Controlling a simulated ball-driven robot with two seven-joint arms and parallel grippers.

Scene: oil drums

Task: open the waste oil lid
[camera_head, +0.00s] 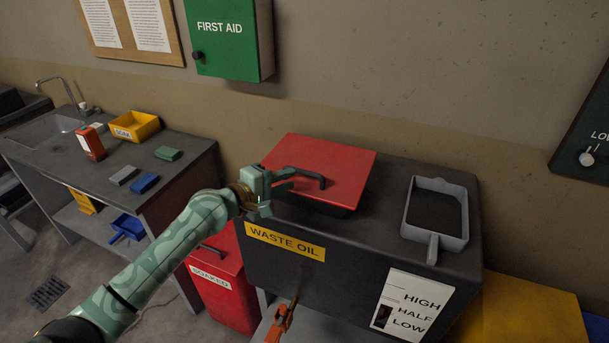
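The waste oil lid (335,160) is a red flat panel on top of the dark waste oil tank (375,240). It looks closed or nearly so, with a dark band under its front edge. A black bar handle (312,177) sits on the lid near its front left. My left gripper (287,181) is at the lid's left front corner, by the handle's left end. Its fingers point right and look parted, with nothing clearly held between them. I cannot tell whether a finger touches the handle. My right gripper is not in view.
A grey scoop-like tray (434,243) lies on the tank's right side. A red soaked-waste bin (222,285) stands below my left arm. An orange lever-like part (280,324) is at the tank's front. A bench (60,158) with small items is left. The wall is close behind.

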